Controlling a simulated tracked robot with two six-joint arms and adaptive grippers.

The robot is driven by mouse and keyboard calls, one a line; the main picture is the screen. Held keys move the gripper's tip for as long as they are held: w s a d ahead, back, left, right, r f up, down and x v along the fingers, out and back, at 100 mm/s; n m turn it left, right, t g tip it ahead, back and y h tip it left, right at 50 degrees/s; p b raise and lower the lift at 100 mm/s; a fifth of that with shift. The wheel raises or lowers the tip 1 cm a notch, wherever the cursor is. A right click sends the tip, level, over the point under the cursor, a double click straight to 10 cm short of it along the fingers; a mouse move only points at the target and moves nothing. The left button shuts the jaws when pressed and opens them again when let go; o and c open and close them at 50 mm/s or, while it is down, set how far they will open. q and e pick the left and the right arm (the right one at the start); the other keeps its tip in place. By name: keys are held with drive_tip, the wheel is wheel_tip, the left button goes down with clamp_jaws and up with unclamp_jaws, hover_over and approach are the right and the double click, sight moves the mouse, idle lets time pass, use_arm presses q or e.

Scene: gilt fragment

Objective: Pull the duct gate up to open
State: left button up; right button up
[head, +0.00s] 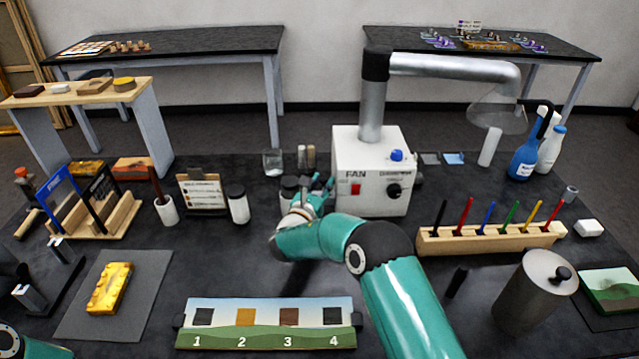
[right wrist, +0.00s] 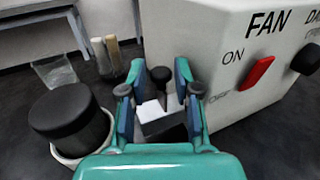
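The white fan box (head: 370,172) stands at the middle of the bench, with a grey duct (head: 372,103) rising from its top. My right gripper (head: 318,187) is at the left side of this box. In the right wrist view, the right gripper (right wrist: 159,78) is open, its fingers either side of a small white piece (right wrist: 152,112) with a black knob (right wrist: 161,74). Gaps show beside the knob; contact lower down is unclear. I cannot tell whether this piece is the duct gate.
A black-lidded jar (right wrist: 70,120) stands just left of the right gripper. The box front has a red switch (head: 356,189) and a black dial (head: 394,191). A glass beaker (head: 273,162) is behind left. A numbered strip (head: 265,338) lies in front.

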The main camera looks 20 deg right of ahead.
clamp_jaws()
wheel_tip(320, 180, up, 2)
drive_tip(key=shift+r+b, duration=0.1)
drive_tip(key=shift+b, duration=0.65)
drive_tip(key=shift+r, duration=0.1)
unclamp_jaws()
